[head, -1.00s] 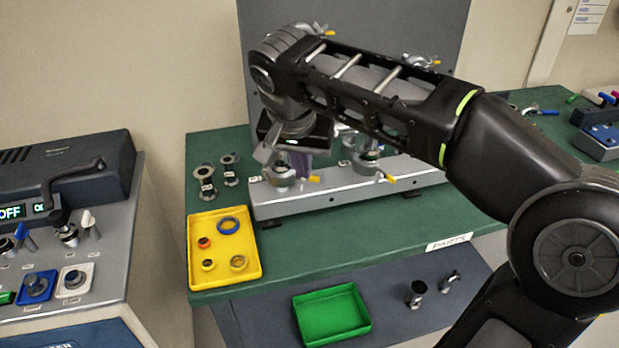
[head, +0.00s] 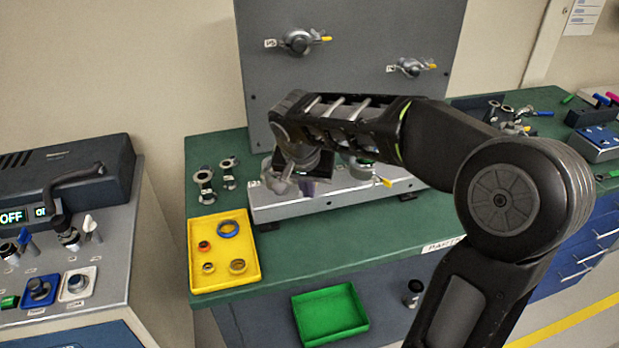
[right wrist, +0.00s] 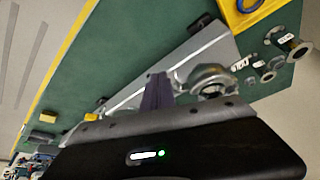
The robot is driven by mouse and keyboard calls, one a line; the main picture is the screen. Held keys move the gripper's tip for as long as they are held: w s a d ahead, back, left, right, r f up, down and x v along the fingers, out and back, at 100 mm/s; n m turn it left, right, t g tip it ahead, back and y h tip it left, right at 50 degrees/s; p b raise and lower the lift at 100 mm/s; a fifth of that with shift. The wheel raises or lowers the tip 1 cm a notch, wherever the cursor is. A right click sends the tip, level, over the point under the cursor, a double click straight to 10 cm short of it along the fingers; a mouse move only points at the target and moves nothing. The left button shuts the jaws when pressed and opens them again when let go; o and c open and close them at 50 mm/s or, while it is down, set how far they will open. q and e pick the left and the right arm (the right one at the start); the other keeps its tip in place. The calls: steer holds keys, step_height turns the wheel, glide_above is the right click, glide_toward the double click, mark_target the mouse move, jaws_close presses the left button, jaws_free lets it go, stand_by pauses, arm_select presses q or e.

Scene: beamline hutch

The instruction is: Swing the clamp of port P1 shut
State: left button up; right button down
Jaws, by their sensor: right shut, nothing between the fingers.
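A metal port with a clamp (head: 277,176) stands at the left end of the grey rail on the green bench. A small white label (head: 253,184) sits beside it, too small to read, so I cannot confirm it is P1. My right gripper (head: 308,187) is low just right of this port, partly hidden by my own arm. In the right wrist view the shut, purplish fingers (right wrist: 157,91) are beside the round metal port (right wrist: 211,79). They look empty, and I cannot tell whether they touch the clamp. The clamp's position is unclear. My left gripper is out of view.
A second rail port with a yellow-tipped clamp (head: 386,182) is to the right, partly covered. Two clamped ports (head: 299,41) (head: 411,67) are on the upright grey panel. A yellow tray (head: 247,270) with rings and loose flanged fittings (head: 204,186) lie left. A green tray (head: 330,314) is lower in front.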

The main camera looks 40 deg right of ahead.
steer(key=shift+w+d, duration=0.5)
steer(key=shift+d, duration=0.05)
steer(key=shift+w+d+n+t+y, duration=0.2)
steer(key=shift+w+d+n, duration=0.55)
steer(key=shift+w+d, duration=0.3)
steer(key=shift+w+d+n+t+y, duration=0.2)
steer(key=shift+w+d+n, duration=0.6)
steer(key=shift+d, duration=0.35)
steer(key=shift+w, duration=0.15)
steer(key=shift+d+r, duration=0.1)
